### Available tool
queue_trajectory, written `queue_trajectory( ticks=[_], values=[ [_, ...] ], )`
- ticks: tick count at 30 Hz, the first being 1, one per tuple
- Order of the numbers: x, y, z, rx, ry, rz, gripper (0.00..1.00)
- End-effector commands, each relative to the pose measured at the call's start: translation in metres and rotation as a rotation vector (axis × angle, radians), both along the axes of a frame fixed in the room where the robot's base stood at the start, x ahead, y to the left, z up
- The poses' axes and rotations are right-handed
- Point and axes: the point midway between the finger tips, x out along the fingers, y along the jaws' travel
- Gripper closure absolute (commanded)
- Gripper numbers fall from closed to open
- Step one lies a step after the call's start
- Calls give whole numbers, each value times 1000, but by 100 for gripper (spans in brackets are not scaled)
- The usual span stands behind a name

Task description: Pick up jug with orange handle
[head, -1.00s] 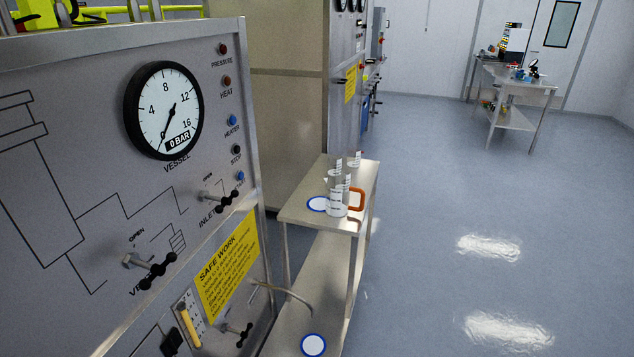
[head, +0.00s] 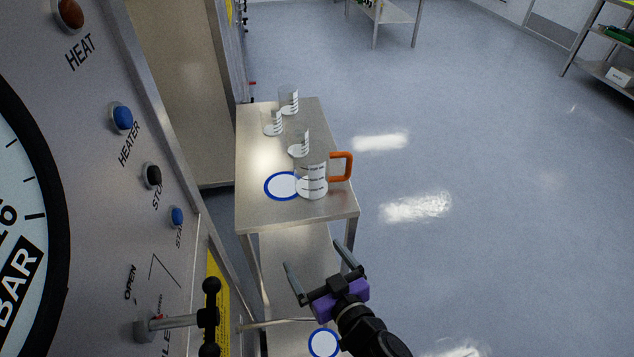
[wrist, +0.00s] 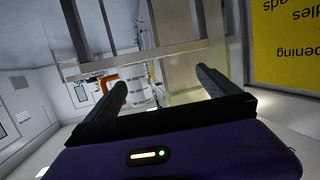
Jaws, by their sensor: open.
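The clear jug with white markings (head: 312,182) stands upright on the metal table's near end. Its orange handle (head: 347,166) points right in the head view. In the wrist view, the jug (wrist: 138,92) and handle (wrist: 103,79) show beyond my fingers, left of the middle. My gripper (head: 319,254) is open and empty, in front of the table's near edge and apart from the jug.
The metal table (head: 255,215) also holds several clear beakers (head: 299,145) behind the jug and a blue-ringed white disc (head: 282,186) at its left. The control panel (head: 100,200) stands close on the left. Open floor (head: 480,190) lies to the right.

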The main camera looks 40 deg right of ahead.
Motion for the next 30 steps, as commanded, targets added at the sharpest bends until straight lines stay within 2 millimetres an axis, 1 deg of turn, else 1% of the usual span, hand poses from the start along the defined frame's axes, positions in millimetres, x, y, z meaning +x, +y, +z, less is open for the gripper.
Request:
queue_trajectory(
  ticks=[1,3,6,9,12,16,26,30],
  values=[
    [25,-16,-4,-13,-26,-44,0],
    [54,-39,-1,-30,-56,-108,0],
    [88,-70,11,-55,-106,-195,0],
    [112,-96,26,-76,-155,-267,0],
    [126,-113,39,-91,-191,-314,0],
    [134,-125,49,-100,-215,-344,0],
    [158,-146,54,-103,-219,-350,0],
    [172,-160,56,-103,-219,-350,0]
  ],
)
